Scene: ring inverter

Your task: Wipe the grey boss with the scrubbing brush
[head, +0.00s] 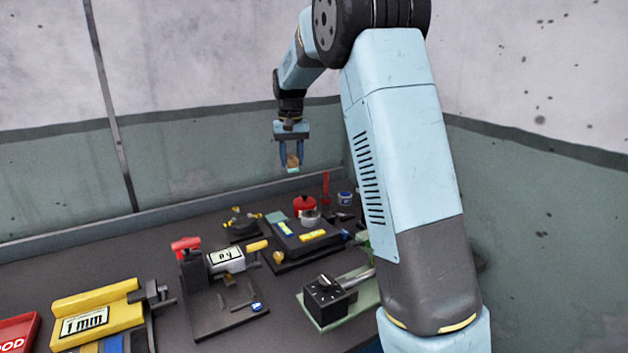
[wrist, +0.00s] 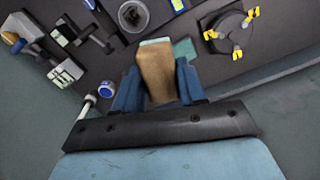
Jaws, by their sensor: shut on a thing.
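My gripper (head: 290,154) is shut on the scrubbing brush (head: 293,161), a small brown block with a pale green-white underside. It is held in the air above the back of the bench. In the wrist view the brush (wrist: 157,75) sits between the blue fingers of my gripper (wrist: 157,95). The grey boss appears to be the short round grey piece (head: 310,216) in front of a red part, on the dark fixture. In the wrist view it seems to be the grey ring with a dark centre (wrist: 133,15), apart from the brush.
A red round part (head: 304,203) stands behind the boss, with a teal pad (head: 277,217) to its left. A dark device with yellow clamps (head: 240,222) is further left. A blue-and-white tin (head: 345,198) is at right. Clamp fixtures fill the front; the back wall is close.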

